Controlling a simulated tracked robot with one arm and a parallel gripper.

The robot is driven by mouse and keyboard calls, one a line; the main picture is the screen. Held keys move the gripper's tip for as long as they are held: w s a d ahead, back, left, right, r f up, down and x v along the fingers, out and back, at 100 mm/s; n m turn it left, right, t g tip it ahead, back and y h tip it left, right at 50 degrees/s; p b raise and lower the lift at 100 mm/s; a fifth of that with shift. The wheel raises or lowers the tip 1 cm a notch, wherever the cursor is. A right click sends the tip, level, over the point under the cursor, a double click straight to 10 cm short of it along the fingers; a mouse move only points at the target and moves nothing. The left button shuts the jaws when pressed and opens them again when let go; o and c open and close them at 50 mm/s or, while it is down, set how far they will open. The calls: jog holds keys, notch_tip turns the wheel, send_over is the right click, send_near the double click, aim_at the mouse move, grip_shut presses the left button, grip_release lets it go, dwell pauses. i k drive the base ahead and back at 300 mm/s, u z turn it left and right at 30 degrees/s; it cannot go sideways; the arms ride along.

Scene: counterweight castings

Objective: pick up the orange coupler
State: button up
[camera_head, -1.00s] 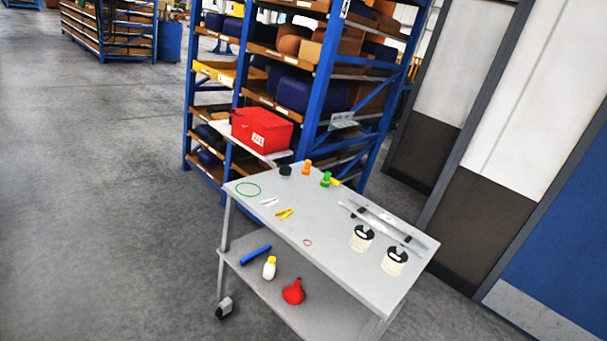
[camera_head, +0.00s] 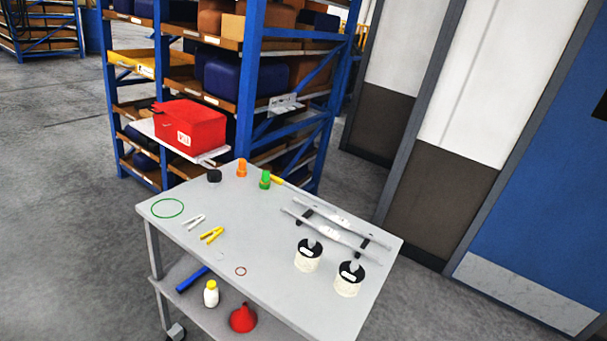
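The orange coupler (camera_head: 241,168) stands upright at the far edge of the grey cart's top (camera_head: 228,255). A similar green coupler (camera_head: 265,180) stands just to its right and nearer. A black round piece (camera_head: 214,176) sits to its left. No part of my gripper shows in the view, so its state cannot be seen.
Two white-and-black jars (camera_head: 348,280) and metal rails (camera_head: 335,228) occupy the cart's right side. A green ring (camera_head: 167,208), white pliers (camera_head: 195,222) and yellow pliers (camera_head: 212,235) lie left. Behind stand a red box (camera_head: 190,127) and a blue rack (camera_head: 246,90). Floor at left is clear.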

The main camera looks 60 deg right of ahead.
aim_at(242, 164)
jog(key=z, duration=1.15)
jog(key=i, duration=0.45)
jog(key=u, duration=0.2)
jog(key=k, duration=0.45)
jog(key=u, duration=0.45)
jog(key=i, duration=2.4)
jog(key=z, duration=0.65)
jog(key=i, duration=0.35)
jog(key=z, duration=0.45)
